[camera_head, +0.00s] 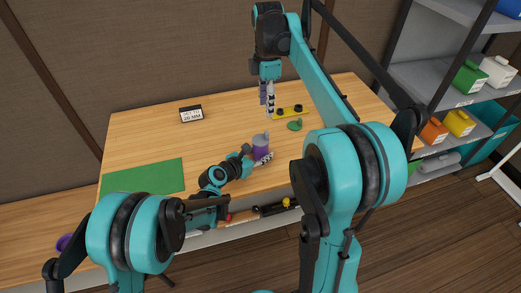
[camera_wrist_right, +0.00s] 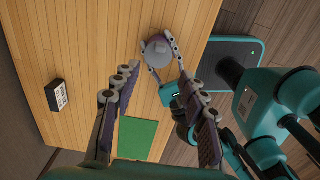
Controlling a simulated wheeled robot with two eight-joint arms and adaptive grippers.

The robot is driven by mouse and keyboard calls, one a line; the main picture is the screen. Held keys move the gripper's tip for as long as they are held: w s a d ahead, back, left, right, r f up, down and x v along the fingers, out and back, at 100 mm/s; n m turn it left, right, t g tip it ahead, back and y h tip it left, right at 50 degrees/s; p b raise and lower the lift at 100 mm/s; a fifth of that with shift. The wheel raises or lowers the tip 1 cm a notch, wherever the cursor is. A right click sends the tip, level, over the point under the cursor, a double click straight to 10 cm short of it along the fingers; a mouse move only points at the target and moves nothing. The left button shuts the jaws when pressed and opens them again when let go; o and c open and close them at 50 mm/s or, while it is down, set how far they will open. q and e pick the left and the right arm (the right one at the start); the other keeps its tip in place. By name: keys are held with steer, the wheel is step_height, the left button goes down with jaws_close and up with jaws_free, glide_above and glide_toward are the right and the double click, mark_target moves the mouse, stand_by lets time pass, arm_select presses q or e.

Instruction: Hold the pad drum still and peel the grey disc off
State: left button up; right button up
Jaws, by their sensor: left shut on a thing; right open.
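The pad drum (camera_head: 261,151) is a small purple cylinder standing upright near the table's front edge. Its grey disc (camera_head: 260,140) lies on top, with a small raised bit. In the right wrist view the disc (camera_wrist_right: 158,49) shows from above, covering most of the drum. My left gripper (camera_head: 260,160) is shut on the drum from the front; its fingers (camera_wrist_right: 160,58) lie on either side of the drum in the wrist view. My right gripper (camera_head: 267,98) is open and empty, pointing down behind the drum, apart from it. Its two fingers (camera_wrist_right: 157,74) frame the wrist view.
A yellow strip (camera_head: 290,111) with dark spots and a green piece (camera_head: 295,125) lie behind and right of the drum. A green mat (camera_head: 145,177) covers the table's left front, and a small sign (camera_head: 190,113) stands at the back. The table (camera_head: 140,135) is otherwise mostly clear.

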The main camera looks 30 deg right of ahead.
mark_target(266, 132)
step_height(266, 132, down, 12)
steer(key=shift+r, duration=0.1)
stand_by(0.5)
steer(key=c, duration=1)
